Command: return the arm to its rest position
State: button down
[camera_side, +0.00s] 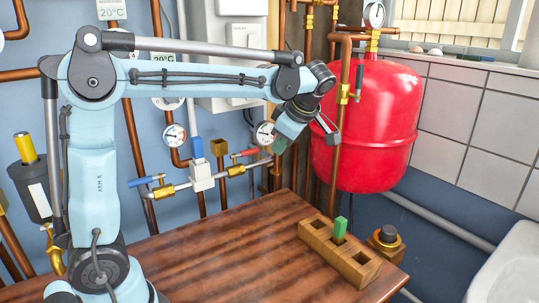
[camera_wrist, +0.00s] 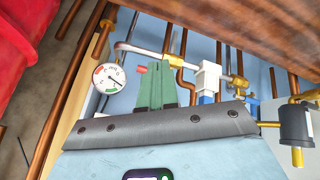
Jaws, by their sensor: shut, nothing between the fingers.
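My light-blue arm reaches to the right above the wooden table, its forearm roughly level in the side view. My gripper (camera_side: 280,144) hangs from the wrist at the arm's end, left of the red tank and in front of the wall pipes. Its green fingers also show in the wrist view (camera_wrist: 155,87), side by side and together, with nothing between them. The gripper is clear of the table and apart from the block on it.
A wooden block (camera_side: 318,233) with square slots stands on the table (camera_side: 225,245), a green peg (camera_side: 340,227) upright in its middle slot. The red tank (camera_side: 372,125) is close right of the wrist. Copper pipes, gauges and a valve assembly (camera_side: 200,177) line the wall behind.

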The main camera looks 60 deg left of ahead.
jog(key=s+d+f+m+t+h, duration=0.3)
jog(key=s+d+f+m, duration=0.1)
jog(key=m, duration=0.8)
jog(key=s+d+f+m+t+h, duration=0.3)
jog(key=s+d+m, duration=0.3)
jog(key=m, duration=0.5)
jog(key=shift+s+d+f+m+t+h, duration=0.3)
jog(key=shift+s+f+m+t, duration=0.15)
jog(key=shift+f+t, duration=0.2)
